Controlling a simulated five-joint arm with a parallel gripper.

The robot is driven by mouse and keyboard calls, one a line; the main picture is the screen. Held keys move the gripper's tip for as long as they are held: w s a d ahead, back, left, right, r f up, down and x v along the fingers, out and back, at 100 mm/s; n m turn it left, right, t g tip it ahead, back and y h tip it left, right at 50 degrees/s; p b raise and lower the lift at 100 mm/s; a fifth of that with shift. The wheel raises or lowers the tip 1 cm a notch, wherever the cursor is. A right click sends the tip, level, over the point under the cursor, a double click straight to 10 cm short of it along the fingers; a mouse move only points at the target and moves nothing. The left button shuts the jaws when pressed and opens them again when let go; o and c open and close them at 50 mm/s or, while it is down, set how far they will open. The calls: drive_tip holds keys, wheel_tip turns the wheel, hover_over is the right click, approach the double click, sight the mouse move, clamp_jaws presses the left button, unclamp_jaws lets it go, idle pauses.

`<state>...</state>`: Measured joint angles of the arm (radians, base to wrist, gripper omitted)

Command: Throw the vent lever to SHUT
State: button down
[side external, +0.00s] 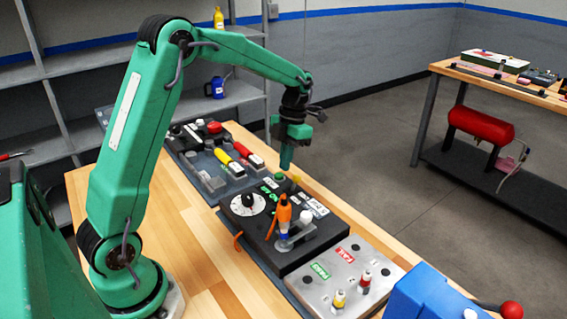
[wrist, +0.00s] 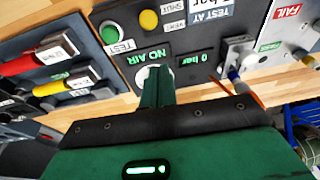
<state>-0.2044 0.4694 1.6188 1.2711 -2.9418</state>
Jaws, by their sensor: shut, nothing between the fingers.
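A yellow round knob (wrist: 149,19) is beside a label reading SHUT (wrist: 172,5) on the black test panel (wrist: 120,66); it looks like the vent lever's end. It also shows in the side view (side external: 296,179), small, past a green button (side external: 280,177). I cannot tell which way the lever is thrown. My gripper (side external: 286,166) points down above the far part of the panel, apart from the knob. In the wrist view its fingers (wrist: 157,72) are together and empty, covering part of a white dial (wrist: 143,74).
The green TEST button (wrist: 109,33) is next to the knob. A panel with red and yellow handles (side external: 242,150) is on one side; a PASS/FAIL tray (side external: 325,285) and a blue box (side external: 425,297) are on the other.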

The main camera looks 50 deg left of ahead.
sight(296, 175)
drive_tip(key=shift+w+r, duration=1.8)
drive_tip(key=shift+r, duration=0.05)
drive_tip(key=s+d+r+m+t, duration=0.5)
drive_tip(key=s+r+m, duration=0.5)
drive_tip(key=m, duration=0.7)
drive_tip(key=s+d+f+m+t, duration=0.1)
drive_tip(key=s+d+m, duration=0.1)
drive_tip(key=s+m, duration=0.5)
drive_tip(key=s+d+f+m+t, duration=0.2)
drive_tip(key=s+m, duration=0.6)
drive_tip(key=m, duration=0.4)
